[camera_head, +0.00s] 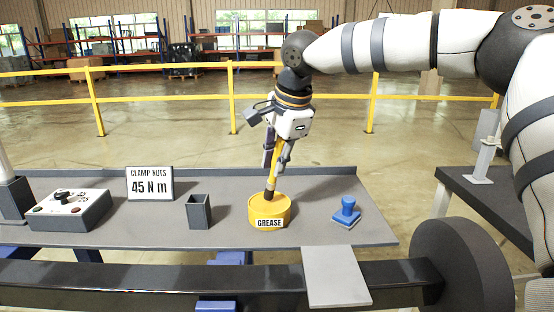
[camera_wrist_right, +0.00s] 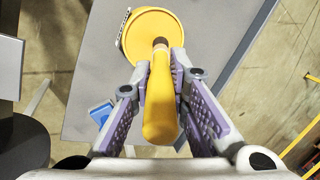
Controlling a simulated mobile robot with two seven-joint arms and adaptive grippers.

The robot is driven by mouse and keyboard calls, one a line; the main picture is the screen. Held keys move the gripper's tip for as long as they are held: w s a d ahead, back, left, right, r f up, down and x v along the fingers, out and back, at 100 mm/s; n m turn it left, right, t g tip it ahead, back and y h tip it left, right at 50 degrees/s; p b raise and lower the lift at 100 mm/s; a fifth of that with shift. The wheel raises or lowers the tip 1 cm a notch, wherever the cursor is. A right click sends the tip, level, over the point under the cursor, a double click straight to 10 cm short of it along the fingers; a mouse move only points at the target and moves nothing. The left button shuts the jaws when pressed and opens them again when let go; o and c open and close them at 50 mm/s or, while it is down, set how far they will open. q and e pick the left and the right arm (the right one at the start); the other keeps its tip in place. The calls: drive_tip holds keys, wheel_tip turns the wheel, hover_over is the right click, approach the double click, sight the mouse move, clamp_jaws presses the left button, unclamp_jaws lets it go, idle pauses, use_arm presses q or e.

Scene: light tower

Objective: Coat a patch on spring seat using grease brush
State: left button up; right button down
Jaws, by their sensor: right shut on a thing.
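My right gripper (camera_head: 275,160) is shut on the yellow handle of the grease brush (camera_head: 272,172), above the grease pot. The brush points down, its dark lower end at the top of the yellow pot labelled GREASE (camera_head: 269,212). In the right wrist view the handle (camera_wrist_right: 160,105) lies between the purple finger pads, with the pot (camera_wrist_right: 155,30) beyond it. I cannot tell how deep the bristles sit. A flat grey pad (camera_head: 336,276), perhaps the spring seat, lies on the dark beam at the front. My left gripper is not in view.
A blue stamp-like block (camera_head: 347,212) stands right of the pot. A small dark open holder (camera_head: 199,212) stands to its left, with a sign reading CLAMP NUTS 45 N m (camera_head: 150,184) and a button box (camera_head: 68,210) further left. A large dark wheel (camera_head: 462,272) is at front right.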

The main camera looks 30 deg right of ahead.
drive_tip(key=shift+f, duration=0.7)
idle(1.1)
drive_tip(key=shift+r, duration=3.6)
drive_tip(key=shift+f, duration=0.1)
